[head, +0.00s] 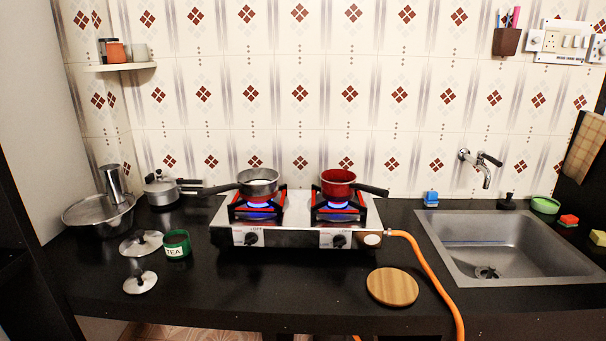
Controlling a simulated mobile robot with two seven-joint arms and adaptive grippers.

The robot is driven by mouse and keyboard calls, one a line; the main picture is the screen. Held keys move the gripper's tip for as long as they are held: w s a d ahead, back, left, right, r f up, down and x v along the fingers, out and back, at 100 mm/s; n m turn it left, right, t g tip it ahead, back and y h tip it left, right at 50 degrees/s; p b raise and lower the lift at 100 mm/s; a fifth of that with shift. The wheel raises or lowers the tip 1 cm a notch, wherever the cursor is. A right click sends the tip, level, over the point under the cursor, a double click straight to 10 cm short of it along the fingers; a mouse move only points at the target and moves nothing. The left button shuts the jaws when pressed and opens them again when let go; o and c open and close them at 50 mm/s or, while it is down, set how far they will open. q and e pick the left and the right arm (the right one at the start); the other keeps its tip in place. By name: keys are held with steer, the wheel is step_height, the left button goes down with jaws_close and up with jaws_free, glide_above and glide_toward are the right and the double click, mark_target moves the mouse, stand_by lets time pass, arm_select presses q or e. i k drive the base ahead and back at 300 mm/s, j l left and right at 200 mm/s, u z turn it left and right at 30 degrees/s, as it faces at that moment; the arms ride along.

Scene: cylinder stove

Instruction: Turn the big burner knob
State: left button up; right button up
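A two-burner steel gas stove (290,228) stands on the black counter. Its front has two black knobs, a left knob (251,239) and a right knob (339,241), each beside a white label. I cannot tell which one is the big burner knob. Blue flame shows under both burners. A steel pan (258,183) sits on the left burner with its handle to the left. A red pan (338,184) sits on the right burner with its handle to the right. Neither of my grippers shows in the head view.
An orange hose (428,268) runs from the stove's right side over the counter edge. A round wooden board (392,287) lies in front right. Lids, a green tea tin (177,244) and a steel bowl (98,213) stand left. A sink (510,245) is right. Counter before the left knob is clear.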

mark_target(252, 237)
steer(key=i+j, duration=0.7)
